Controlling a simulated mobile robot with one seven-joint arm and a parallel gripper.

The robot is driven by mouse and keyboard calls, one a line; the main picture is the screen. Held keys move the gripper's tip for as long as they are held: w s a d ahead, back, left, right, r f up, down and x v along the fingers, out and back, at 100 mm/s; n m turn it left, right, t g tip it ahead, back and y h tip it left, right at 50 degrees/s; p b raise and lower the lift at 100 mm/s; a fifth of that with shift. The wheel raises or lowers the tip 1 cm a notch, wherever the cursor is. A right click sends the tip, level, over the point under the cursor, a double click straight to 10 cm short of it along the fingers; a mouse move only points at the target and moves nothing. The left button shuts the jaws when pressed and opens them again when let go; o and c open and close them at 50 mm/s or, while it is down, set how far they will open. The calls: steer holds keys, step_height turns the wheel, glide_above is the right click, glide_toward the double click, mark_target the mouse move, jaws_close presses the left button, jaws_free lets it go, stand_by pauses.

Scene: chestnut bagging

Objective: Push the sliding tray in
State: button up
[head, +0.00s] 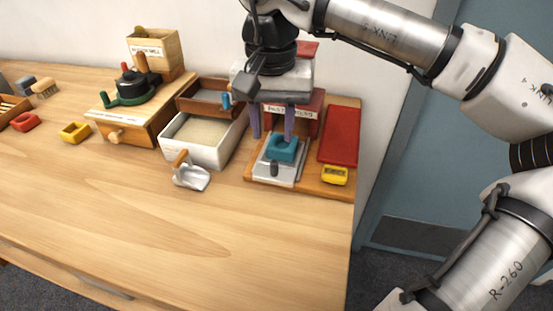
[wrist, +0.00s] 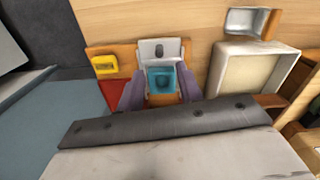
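The sliding tray (head: 262,172) is a pale grey plate with a dark knob (head: 274,169) near its front end. It sticks out from the front of the red press (head: 308,110). A teal square cup (head: 283,147) sits on the tray. The tray (wrist: 149,57) and the cup (wrist: 161,82) also show in the wrist view. My gripper (head: 272,136) points down with two purple fingers spread wide, nothing visibly held. In the wrist view its fingers (wrist: 160,92) appear on either side of the cup; contact cannot be told. My gripper's body hides much of the press.
A red panel (head: 339,135) and a yellow block (head: 335,175) lie right of the tray. A white bin (head: 200,153), a scoop (head: 190,178) and a wooden drawer (head: 208,97) stand to the left. The table's front is clear.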

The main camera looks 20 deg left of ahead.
mark_target(273, 162)
step_height(273, 162, down, 8)
steer(key=shift+f, duration=0.1)
steer(key=shift+c, duration=0.2)
steer(key=shift+d, duration=0.1)
jaws_close()
